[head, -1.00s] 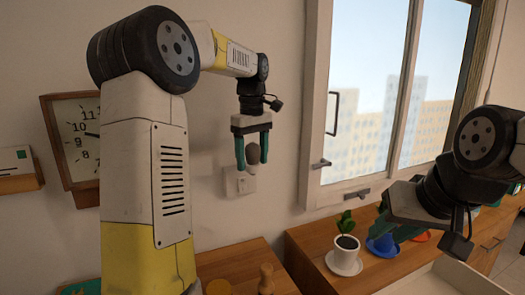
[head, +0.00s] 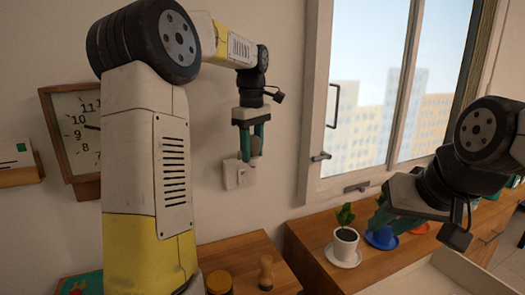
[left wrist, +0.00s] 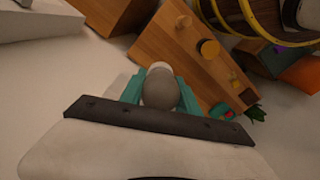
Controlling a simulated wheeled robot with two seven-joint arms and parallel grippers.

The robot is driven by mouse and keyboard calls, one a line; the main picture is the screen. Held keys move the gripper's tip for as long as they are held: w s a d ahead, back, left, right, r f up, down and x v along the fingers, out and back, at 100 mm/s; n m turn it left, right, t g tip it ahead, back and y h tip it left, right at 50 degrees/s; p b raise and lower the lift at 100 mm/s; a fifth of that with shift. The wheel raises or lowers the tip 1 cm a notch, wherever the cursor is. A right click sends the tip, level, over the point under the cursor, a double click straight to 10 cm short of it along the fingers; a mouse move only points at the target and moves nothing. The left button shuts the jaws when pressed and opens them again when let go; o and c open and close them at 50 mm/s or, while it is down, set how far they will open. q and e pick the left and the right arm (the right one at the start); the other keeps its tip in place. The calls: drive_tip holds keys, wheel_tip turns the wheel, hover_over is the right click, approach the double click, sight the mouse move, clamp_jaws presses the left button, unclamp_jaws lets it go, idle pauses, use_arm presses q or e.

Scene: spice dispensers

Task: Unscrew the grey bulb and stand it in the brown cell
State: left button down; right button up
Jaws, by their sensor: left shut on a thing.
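The grey bulb (head: 257,146) is held between the teal fingers of my left gripper (head: 251,155), high up in front of the wall. In the left wrist view the grey bulb (left wrist: 160,90) sits between both fingers, with a pale part at its far end. My left gripper (left wrist: 160,95) is shut on it. My right gripper (head: 385,217) hangs at the right over the shelf; its finger gap is not clear.
A wooden table (head: 240,255) below carries a yellow round jar (head: 219,283) and a wooden peg-shaped thing (head: 266,272). A white wall plate (head: 238,174) is behind the left gripper. A potted plant (head: 345,240) and a blue pot (head: 382,238) stand on the right shelf.

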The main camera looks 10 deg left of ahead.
use_arm(q)
drive_tip(key=n, duration=0.7)
drive_tip(key=shift+r, duration=0.1)
drive_tip(key=shift+n, duration=0.5)
drive_tip(key=n, duration=0.4)
drive_tip(key=shift+s+n, duration=0.1)
drive_tip(key=shift+n, duration=0.2)
drive_tip(key=n, duration=0.3)
drive_tip(key=shift+n, duration=0.4)
drive_tip(key=n, duration=0.5)
drive_tip(key=shift+d, duration=0.2)
drive_tip(key=shift+n, duration=0.5)
